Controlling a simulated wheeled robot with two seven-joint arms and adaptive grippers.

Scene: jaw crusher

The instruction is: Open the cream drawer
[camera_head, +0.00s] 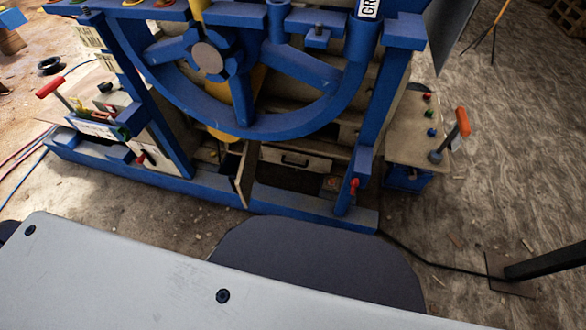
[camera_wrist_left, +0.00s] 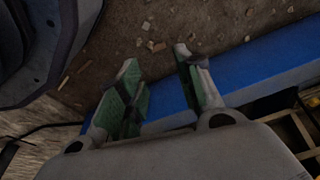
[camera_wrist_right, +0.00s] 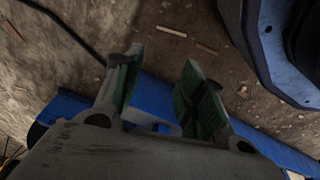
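The cream drawer front (camera_head: 296,164) with a dark handle (camera_head: 295,159) sits low in the middle of the blue machine in the head view. It looks flush with the panels around it, though how far it is pushed in is hard to tell. My left gripper (camera_wrist_left: 157,60) shows in the left wrist view, open and empty, over the blue base beam. My right gripper (camera_wrist_right: 163,60) shows in the right wrist view, also open and empty, above a blue beam and the floor. Neither gripper is visible in the head view, and the drawer is not clearly visible in either wrist view.
A cream panel (camera_head: 245,174) stands upright left of the drawer. The blue base beam (camera_head: 300,203) runs in front. A red knob (camera_head: 354,186) is to the right. Control boxes with levers flank the machine, including an orange-handled lever (camera_head: 462,122).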

